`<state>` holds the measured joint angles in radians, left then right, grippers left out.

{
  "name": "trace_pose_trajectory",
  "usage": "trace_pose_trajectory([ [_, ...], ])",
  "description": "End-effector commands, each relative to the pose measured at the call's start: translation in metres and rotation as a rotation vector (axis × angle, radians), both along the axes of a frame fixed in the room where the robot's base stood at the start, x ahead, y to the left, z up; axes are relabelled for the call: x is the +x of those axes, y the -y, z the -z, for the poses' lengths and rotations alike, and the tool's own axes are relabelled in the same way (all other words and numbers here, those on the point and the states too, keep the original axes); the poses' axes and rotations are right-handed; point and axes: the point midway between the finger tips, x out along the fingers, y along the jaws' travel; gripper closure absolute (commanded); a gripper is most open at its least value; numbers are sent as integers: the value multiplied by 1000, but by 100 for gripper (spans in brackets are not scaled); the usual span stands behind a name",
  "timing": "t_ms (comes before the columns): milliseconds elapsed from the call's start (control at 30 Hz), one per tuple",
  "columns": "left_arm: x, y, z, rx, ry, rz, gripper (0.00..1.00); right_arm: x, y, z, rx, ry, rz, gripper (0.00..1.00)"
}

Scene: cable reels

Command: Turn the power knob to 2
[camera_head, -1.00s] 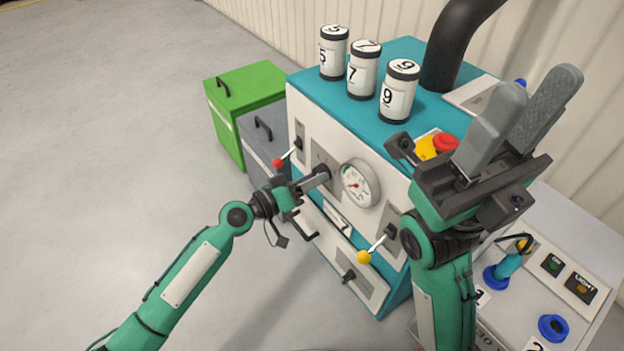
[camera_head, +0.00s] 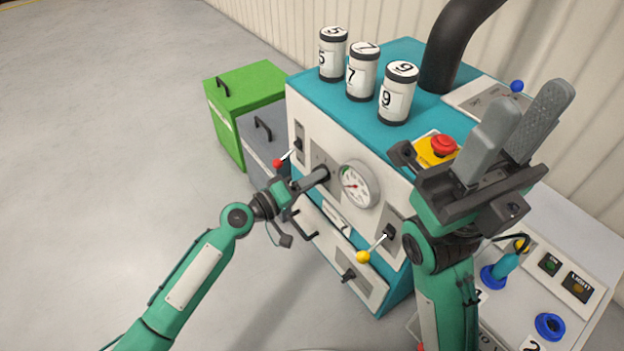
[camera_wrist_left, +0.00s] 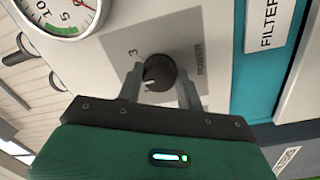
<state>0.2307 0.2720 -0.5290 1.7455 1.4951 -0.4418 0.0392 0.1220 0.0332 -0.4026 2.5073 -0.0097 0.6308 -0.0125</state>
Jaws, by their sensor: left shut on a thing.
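The power knob (camera_wrist_left: 160,73) is a round black knob with a pale pointer mark, on a grey plate lettered POWER on the machine's front. My left gripper (camera_wrist_left: 160,80) is shut on the knob, with one finger on each side. In the head view my left gripper (camera_head: 318,177) reaches the machine's front left of the gauge, and the knob (camera_head: 323,171) is mostly hidden. My right gripper (camera_head: 515,125) is raised at the right, fingers pointing up, a narrow gap between them, holding nothing.
The white and teal machine (camera_head: 330,115) carries several numbered canisters. A round gauge (camera_head: 355,184) sits just right of the knob. A red-tipped lever (camera_head: 279,163) is close to my left gripper, and a yellow-tipped lever (camera_head: 364,256) is lower right. Open floor lies at left.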

Motion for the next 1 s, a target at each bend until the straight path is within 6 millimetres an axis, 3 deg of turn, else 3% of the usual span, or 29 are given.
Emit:
trace_pose_trajectory([
  [200,0,-1,1,2,0,-2,86,0,0,0,2,-2,0,64],
  [233,0,-1,1,2,0,-2,58,0,0,0,2,-3,0,64],
  [300,0,-1,1,2,0,-2,44,1,0,0,2,-3,0,64],
  [333,0,-1,1,1,1,-1,42,1,0,0,2,-3,1,64],
  [667,-2,-3,1,2,1,0,42,0,0,-1,1,1,1,64],
  [833,-15,-22,2,2,-1,-2,42,0,1,-4,3,7,1,64],
  [1000,-38,-55,4,4,-2,-2,42,-1,2,-2,6,6,4,64],
])
